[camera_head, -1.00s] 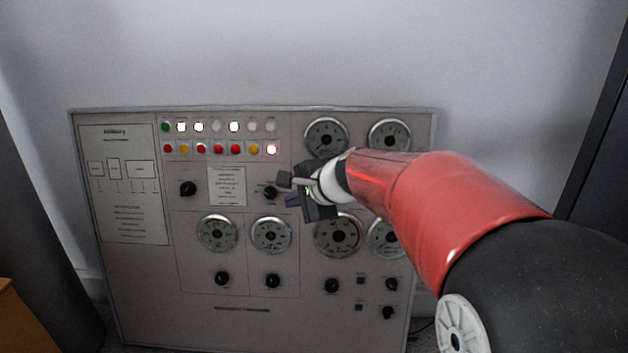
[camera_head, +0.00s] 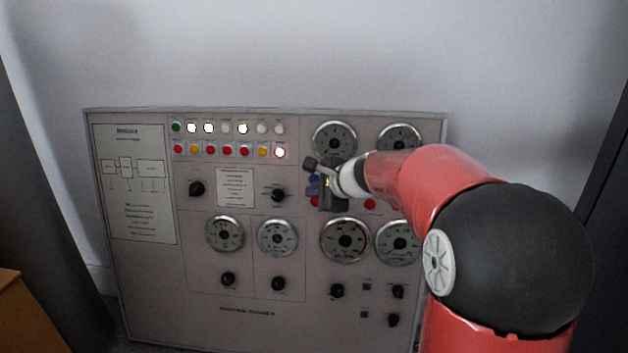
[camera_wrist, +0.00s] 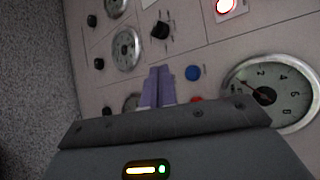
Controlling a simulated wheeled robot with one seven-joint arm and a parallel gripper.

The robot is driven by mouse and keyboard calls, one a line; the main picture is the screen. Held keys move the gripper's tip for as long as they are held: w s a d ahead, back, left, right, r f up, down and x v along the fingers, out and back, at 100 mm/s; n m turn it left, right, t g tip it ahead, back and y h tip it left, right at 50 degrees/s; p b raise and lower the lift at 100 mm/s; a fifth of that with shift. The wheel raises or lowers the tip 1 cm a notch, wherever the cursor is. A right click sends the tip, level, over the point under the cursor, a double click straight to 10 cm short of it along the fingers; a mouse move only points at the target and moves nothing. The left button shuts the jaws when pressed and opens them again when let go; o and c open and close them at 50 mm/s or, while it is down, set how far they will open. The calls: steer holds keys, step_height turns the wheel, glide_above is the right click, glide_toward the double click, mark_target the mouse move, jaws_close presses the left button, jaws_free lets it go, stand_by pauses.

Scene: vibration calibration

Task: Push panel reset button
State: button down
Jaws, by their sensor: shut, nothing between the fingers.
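The grey control panel (camera_head: 140,275) stands upright against the wall. A round blue button (camera_wrist: 193,73) shows in the wrist view, with a red button (camera_wrist: 197,99) beside it, partly hidden by my gripper. Which button is the reset is not readable. My gripper (camera_wrist: 157,72) is shut and empty, its purple fingers pointing at the panel just left of the blue button in the wrist view. In the head view my gripper (camera_head: 312,187) is in front of the panel's middle, right of a black knob (camera_head: 278,194). Whether the fingertips touch the panel cannot be told.
Another red button (camera_head: 370,204) shows below my arm. Dial gauges (camera_head: 334,139) and rows of lamps (camera_head: 227,151) surround the area. A dark cabinet (camera_head: 607,200) stands at the right, and a wooden piece of furniture (camera_head: 20,315) at the lower left.

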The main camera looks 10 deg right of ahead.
steer(key=shift+w+d+f+p, duration=0.2)
steer(key=shift+w+d, duration=0.1)
steer(key=shift+w, duration=0.6)
steer(key=shift+w+d+f+p, duration=0.15)
steer(key=shift+w+d, duration=0.15)
steer(key=shift+w, duration=0.6)
steer(key=shift+w+d+f+p, duration=0.2)
steer(key=shift+w+d, duration=0.1)
steer(key=shift+w, duration=0.6)
steer(key=shift+w, duration=0.15)
steer(key=shift+w+d+f, duration=0.1)
steer(key=shift+w+d, duration=0.05)
steer(key=shift+w, duration=0.1)
steer(key=shift+w+d+f, duration=0.1)
steer(key=shift+w, duration=0.25)
stand_by(0.5)
steer(key=shift+s, duration=0.1)
steer(key=shift+s+a+r, duration=0.2)
steer(key=shift+s+a, duration=0.05)
steer(key=shift+s, duration=0.4)
steer(key=s, duration=0.1)
steer(key=s+a+b, duration=0.1)
steer(key=s, duration=0.1)
steer(key=s+r, duration=0.1)
steer(key=shift+s+a+b, duration=0.25)
steer(key=shift+s+b, duration=0.1)
steer(key=shift+b, duration=0.05)
